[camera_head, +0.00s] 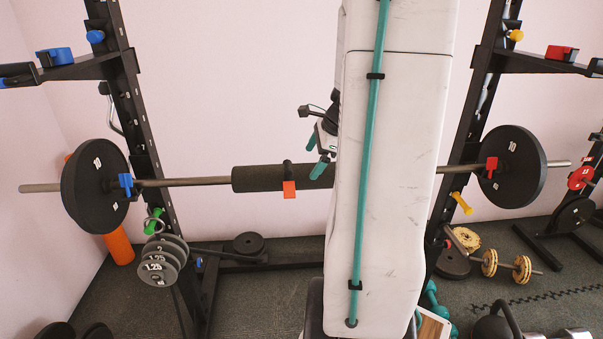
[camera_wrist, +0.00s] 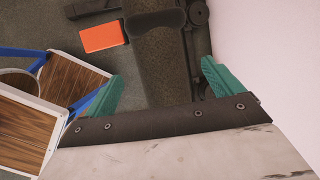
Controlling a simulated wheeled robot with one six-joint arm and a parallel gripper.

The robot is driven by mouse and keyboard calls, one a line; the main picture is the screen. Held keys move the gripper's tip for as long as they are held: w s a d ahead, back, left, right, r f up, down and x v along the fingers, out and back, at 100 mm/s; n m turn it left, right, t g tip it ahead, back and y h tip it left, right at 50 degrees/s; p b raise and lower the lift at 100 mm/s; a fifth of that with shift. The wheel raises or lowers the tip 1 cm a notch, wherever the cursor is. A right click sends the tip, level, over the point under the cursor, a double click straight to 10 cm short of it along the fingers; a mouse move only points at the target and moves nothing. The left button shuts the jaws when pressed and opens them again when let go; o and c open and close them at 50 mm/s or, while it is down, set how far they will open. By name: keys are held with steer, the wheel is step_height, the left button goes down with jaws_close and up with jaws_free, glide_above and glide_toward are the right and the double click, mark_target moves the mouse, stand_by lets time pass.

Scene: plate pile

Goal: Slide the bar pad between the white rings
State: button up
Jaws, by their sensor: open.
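The dark cylindrical bar pad (camera_head: 258,179) sits around the long barbell bar (camera_head: 190,182). It has a dark strap with an orange tag (camera_head: 289,189). My white body hides the pad's right end in the head view. My gripper (camera_head: 317,155) has teal fingers, is open and empty, and is near the pad, just right of the tag. I cannot make out the white rings.
Black rack uprights (camera_head: 150,150) stand left and right of the pad. Black plates (camera_head: 96,186) and a red clip (camera_head: 491,166) are on the bar. Small grey plates (camera_head: 163,262) hang below left. A wood-topped piece with a blue frame (camera_wrist: 72,80) shows in the wrist view.

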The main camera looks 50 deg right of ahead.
mark_target(302, 175)
steer(key=x, duration=0.7)
steer(key=shift+w+a+f, duration=0.15)
steer(key=shift+w+f, duration=0.1)
steer(key=shift+f, duration=0.05)
